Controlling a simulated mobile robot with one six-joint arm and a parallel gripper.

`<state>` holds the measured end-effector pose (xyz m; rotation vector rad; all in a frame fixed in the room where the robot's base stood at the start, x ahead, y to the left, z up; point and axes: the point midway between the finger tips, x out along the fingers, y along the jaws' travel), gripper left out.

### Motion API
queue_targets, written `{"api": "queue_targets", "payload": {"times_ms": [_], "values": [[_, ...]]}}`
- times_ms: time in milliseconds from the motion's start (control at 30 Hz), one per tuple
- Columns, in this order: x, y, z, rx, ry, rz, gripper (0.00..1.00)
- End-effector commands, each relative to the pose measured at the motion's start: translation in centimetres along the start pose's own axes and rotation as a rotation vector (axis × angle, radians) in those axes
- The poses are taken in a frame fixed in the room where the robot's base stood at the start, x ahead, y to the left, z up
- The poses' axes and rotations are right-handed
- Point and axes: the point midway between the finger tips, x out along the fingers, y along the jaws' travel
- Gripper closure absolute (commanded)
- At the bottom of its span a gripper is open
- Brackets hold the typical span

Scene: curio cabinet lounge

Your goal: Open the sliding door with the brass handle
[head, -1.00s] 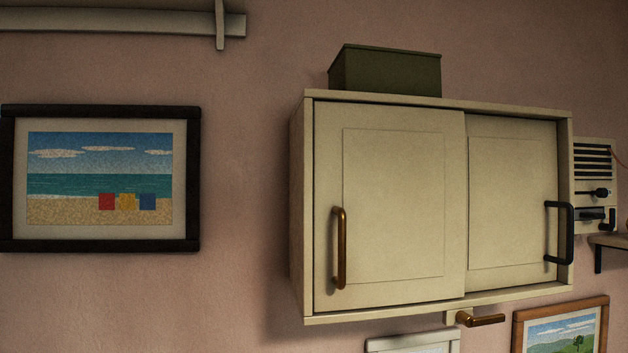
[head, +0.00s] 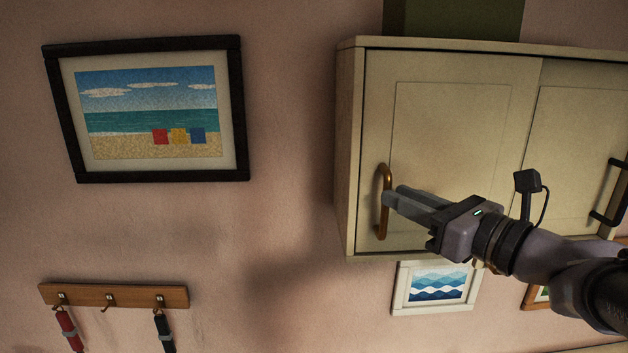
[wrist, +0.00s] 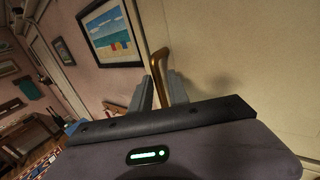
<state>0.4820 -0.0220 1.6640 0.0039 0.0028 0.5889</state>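The cream sliding door (head: 450,120) with the brass handle (head: 381,230) is the left door of a wall cabinet. It covers the left part of the cabinet front, with its handle side close to the left side panel. My gripper (head: 390,196) reaches in from the right to the middle of the upright handle. In the wrist view the brass handle (wrist: 158,66) stands between the two grey fingers of my gripper (wrist: 161,85), which lie close on both sides of it. The fingers look shut on the handle. They hide part of the bar.
The right door (head: 585,140) has a black handle (head: 610,190). A green box (head: 455,18) sits on top of the cabinet. A framed beach picture (head: 150,160) and a hook rail (head: 85,294) hang to the left. A wave picture (head: 440,284) hangs just below the cabinet.

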Motion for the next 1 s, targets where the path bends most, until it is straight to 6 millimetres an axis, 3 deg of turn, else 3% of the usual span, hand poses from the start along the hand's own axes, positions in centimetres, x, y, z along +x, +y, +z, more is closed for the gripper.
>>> {"api": "queue_targets", "payload": {"times_ms": [100, 300, 567, 700, 1000], "values": [[2.0, 0.1, 0.1, 0.0, 0.0, 0.003, 0.79], [3.5, 0.1, 0.0, -0.001, 0.0, 0.0, 0.79], [3.7, 0.0, 0.0, -0.001, 0.0, 0.0, 0.79], [3.6, 0.0, 0.0, -0.002, 0.0, 0.0, 1.0], [3.6, 0.0, 0.0, -0.002, 0.001, 0.0, 1.0]]}}
